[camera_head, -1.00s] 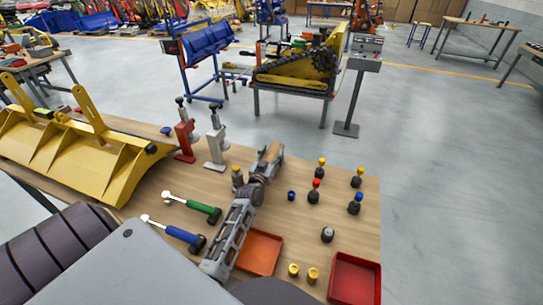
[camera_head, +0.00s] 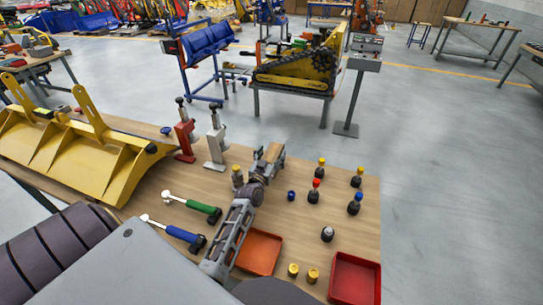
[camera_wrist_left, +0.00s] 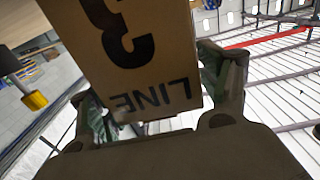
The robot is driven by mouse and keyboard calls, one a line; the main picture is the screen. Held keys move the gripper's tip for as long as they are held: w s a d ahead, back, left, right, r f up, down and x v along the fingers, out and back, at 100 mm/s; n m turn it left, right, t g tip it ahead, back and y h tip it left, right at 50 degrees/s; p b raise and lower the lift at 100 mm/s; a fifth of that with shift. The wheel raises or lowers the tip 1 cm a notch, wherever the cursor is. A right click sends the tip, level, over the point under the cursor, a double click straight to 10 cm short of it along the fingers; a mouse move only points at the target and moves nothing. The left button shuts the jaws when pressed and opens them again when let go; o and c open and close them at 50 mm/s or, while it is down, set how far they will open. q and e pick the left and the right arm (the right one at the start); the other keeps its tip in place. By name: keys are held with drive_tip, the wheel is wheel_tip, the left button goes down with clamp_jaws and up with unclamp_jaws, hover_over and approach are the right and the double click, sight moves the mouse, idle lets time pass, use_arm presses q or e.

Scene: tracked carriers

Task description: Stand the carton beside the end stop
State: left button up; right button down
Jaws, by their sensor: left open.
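The carton (camera_wrist_left: 135,50) is a brown box printed with dark characters, "LINE" and a 3, upside down in the left wrist view. In the head view only a small tan part of the carton (camera_head: 272,152) shows at the tip of my left arm. My left gripper (camera_wrist_left: 160,92) is open, with a finger on each side of the carton; it also shows in the head view (camera_head: 267,158). I cannot tell whether either finger touches the carton. I cannot tell which thing is the end stop. My right gripper is not in view.
A red clamp (camera_head: 185,138) and a grey clamp (camera_head: 215,147) stand left of the gripper. Several knobs (camera_head: 316,185) stand at the right, beyond an orange tray (camera_head: 262,252) and red tray (camera_head: 354,280).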

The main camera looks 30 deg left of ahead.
use_arm(q)
drive_tip(key=shift+b+v, duration=0.35)
drive_tip(key=shift+v, duration=5.55)
drive_tip(key=shift+o, duration=0.2)
